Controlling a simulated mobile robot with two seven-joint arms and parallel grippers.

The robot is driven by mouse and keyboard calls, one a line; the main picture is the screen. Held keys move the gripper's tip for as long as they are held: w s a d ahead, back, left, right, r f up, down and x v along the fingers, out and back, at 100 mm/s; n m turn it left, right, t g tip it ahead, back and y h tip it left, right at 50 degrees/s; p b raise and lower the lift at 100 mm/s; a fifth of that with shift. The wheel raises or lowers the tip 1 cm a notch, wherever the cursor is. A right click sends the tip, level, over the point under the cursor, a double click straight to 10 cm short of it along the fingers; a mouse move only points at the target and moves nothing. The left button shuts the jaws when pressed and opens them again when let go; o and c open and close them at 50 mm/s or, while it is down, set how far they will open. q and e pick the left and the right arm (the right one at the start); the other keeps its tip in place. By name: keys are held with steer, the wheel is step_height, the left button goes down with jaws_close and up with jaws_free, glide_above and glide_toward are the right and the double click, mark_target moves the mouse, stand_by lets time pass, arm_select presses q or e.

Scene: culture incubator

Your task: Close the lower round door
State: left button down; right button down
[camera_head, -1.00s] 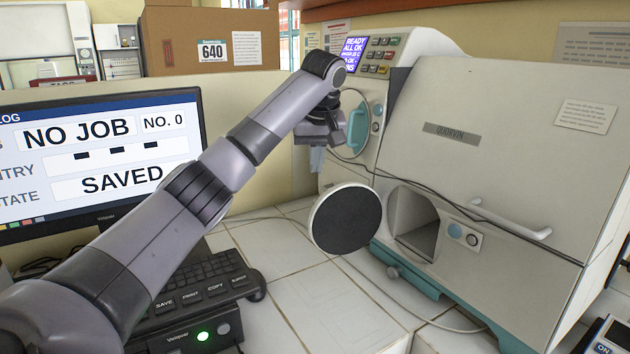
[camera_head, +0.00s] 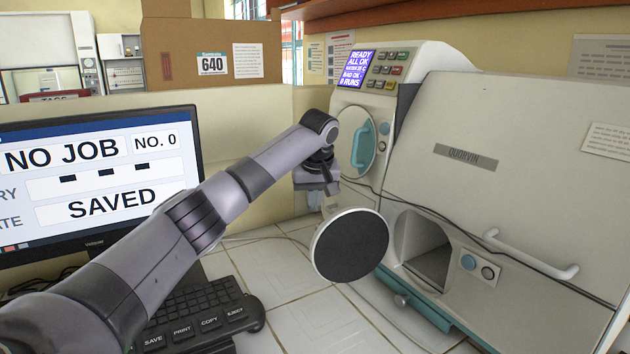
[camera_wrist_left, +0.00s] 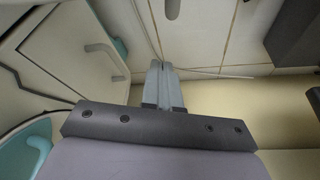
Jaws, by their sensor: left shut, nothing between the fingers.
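The lower round door (camera_head: 350,246) stands swung open at the front of the machine. Its dark inner disc with a pale rim faces me. My right gripper is not in view.
The upper round door (camera_head: 355,140) with a teal handle is close to the gripper; this handle also shows in the left wrist view (camera_wrist_left: 38,152). A dark cable (camera_head: 440,216) crosses the machine front. A monitor (camera_head: 90,185) and a keyboard (camera_head: 200,310) stand left. Tiles in front are clear.

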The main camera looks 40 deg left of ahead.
arm_select(q)
steer(key=shift+s+d+f, duration=0.3)
steer(key=shift+s+d, duration=0.3)
steer(key=shift+d, duration=0.15)
steer(key=shift+s+d+f, duration=0.3)
steer(key=shift+s+d, duration=0.3)
steer(key=shift+d, duration=0.15)
steer(key=shift+d, duration=0.15)
